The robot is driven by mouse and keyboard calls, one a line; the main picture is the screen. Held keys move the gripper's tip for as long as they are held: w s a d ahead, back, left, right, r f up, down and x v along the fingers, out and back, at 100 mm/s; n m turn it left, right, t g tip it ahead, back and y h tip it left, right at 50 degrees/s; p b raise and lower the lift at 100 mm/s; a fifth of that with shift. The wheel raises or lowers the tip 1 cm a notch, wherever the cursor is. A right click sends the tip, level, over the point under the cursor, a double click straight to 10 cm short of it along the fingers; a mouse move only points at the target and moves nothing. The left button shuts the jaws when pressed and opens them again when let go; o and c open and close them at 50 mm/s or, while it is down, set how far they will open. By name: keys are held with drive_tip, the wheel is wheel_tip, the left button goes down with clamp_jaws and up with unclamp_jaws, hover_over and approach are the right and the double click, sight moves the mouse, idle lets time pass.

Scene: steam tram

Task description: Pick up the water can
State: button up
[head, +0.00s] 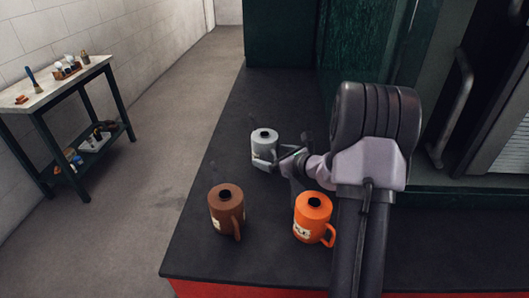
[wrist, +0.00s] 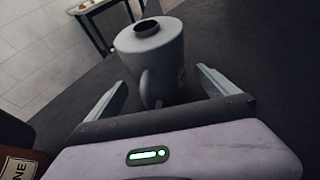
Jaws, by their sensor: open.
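Three cans with black caps stand upright on the dark deck. The grey can (head: 264,147) is farthest back, and its label is too small to read. In the wrist view the grey can (wrist: 150,52) is straight ahead, with its handle (wrist: 150,92) facing me. My gripper (head: 287,160) is just right of the grey can in the head view. Its open fingers (wrist: 162,80) lie either side of the handle, and neither is clearly touching the can. The far side of the can is hidden.
A brown can (head: 225,212) and an orange can (head: 311,218) stand nearer on the deck (head: 200,255). A small workbench (head: 62,85) with tools stands at left. Green panels and a grab handle are at right.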

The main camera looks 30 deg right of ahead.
drive_tip(key=c, duration=2.1)
drive_tip(key=r+p, duration=0.2)
drive_tip(key=r, duration=0.2)
drive_tip(key=r+p, duration=0.2)
drive_tip(key=r, duration=0.2)
drive_tip(key=r+p, duration=0.2)
drive_tip(key=r, duration=0.2)
drive_tip(key=shift+w+a, duration=0.25)
drive_tip(key=shift+a, duration=0.1)
drive_tip(key=w+a+p, duration=0.1)
drive_tip(key=w+a, duration=1)
drive_tip(key=a, duration=0.4)
drive_tip(key=shift+w+a+f+p, duration=0.15)
drive_tip(key=shift+w+f+p, duration=0.1)
drive_tip(key=shift+w+p, duration=0.1)
drive_tip(key=o, duration=1.3)
drive_tip(key=shift+s, duration=0.1)
clamp_jaws()
